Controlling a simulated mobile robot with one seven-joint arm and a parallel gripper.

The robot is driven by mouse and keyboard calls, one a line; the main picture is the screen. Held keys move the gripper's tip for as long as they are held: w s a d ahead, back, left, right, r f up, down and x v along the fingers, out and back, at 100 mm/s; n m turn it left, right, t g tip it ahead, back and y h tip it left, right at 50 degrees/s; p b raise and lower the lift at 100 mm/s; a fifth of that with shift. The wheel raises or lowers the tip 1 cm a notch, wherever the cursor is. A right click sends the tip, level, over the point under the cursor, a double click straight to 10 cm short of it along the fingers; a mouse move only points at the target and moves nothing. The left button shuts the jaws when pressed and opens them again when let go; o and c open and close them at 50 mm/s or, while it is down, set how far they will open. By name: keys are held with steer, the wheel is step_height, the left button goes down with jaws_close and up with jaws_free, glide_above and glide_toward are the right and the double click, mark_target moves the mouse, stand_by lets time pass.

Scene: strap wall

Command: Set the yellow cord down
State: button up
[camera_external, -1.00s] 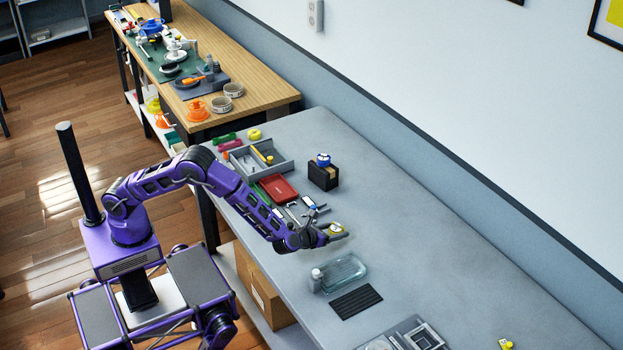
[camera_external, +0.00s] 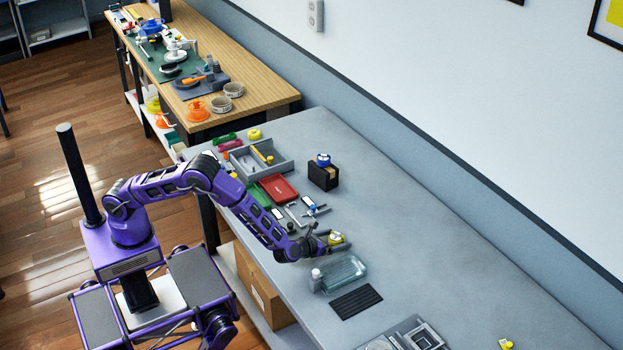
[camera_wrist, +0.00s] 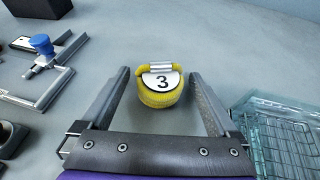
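The yellow cord (camera_wrist: 158,97) is a small coil with a white label reading 3 and a pale band at its top. In the wrist view it sits between the two spread fingers of my gripper (camera_wrist: 160,76), with grey tabletop showing on both sides, so neither finger appears to touch it. It appears to rest on the tabletop. In the external view the yellow cord (camera_external: 336,238) shows at the end of my gripper (camera_external: 335,242), low over the grey table. Its underside is hidden.
A clear glass-like tray (camera_external: 345,272) stands close by, right of my gripper in the wrist view. A grey metal tool with a blue knob (camera_wrist: 42,45) lies to the left. A black ribbed mat (camera_external: 356,302) lies beyond the tray. The table toward the wall is clear.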

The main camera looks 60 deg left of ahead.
steer(key=shift+r, duration=0.25)
steer(key=v, duration=1.2)
steer(key=shift+p, duration=0.3)
